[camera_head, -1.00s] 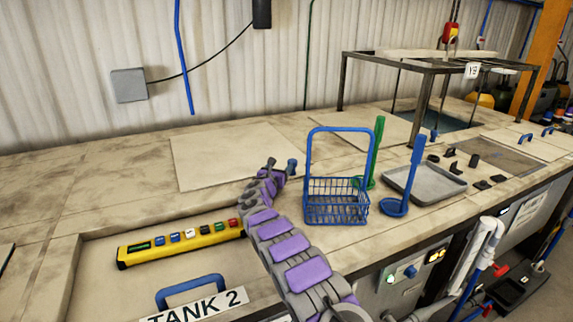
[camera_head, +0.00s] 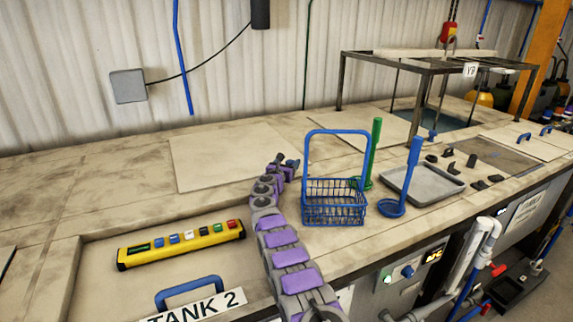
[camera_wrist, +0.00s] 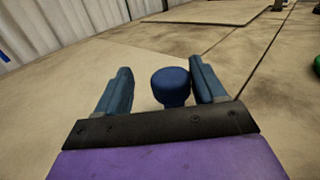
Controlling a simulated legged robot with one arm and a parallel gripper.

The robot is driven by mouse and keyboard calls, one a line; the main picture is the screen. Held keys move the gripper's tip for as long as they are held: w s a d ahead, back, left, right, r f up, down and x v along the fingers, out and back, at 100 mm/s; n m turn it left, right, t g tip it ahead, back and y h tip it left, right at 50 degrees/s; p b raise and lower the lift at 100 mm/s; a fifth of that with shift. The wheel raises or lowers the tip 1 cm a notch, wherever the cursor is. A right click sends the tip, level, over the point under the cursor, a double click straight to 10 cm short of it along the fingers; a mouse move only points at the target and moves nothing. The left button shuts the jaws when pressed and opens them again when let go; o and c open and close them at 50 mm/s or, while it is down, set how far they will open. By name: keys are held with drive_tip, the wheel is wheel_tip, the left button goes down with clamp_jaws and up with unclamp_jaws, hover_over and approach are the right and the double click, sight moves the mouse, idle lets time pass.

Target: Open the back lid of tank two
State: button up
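The front lid of tank two (camera_head: 90,290) has a blue handle (camera_head: 189,288) and a "TANK 2" label (camera_head: 197,306). Behind it a flat pale panel (camera_head: 215,160), apparently the back lid, lies flat in the worktop. A blue knob (camera_head: 293,163) stands by the panel's right front part, partly hidden by my gripper (camera_head: 281,160). In the wrist view the knob (camera_wrist: 172,85) shows between the two fingers of my gripper (camera_wrist: 162,88), nearer the right finger. The fingers are apart, with a clear gap at the left; contact at the right cannot be told.
A blue wire basket (camera_head: 335,205) with a tall handle stands close right of my arm. Blue (camera_head: 413,170) and green (camera_head: 375,150) ladles and a grey tray (camera_head: 425,185) are further right. A yellow button box (camera_head: 180,244) lies on the front lid. The worktop left is clear.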

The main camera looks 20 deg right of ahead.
drive_tip(key=shift+d+f, duration=0.15)
drive_tip(key=shift+d, duration=0.4)
drive_tip(key=shift+d+f, duration=0.15)
drive_tip(key=shift+d, duration=0.4)
drive_tip(key=shift+c, duration=1.4)
drive_tip(key=shift+d, duration=0.15)
drive_tip(key=shift+c, duration=1.4)
drive_tip(key=shift+w+a+r, duration=0.1)
drive_tip(key=shift+a, duration=0.65)
drive_tip(key=c, duration=0.5)
clamp_jaws()
drive_tip(key=shift+d, duration=0.4)
drive_tip(key=shift+a, duration=0.1)
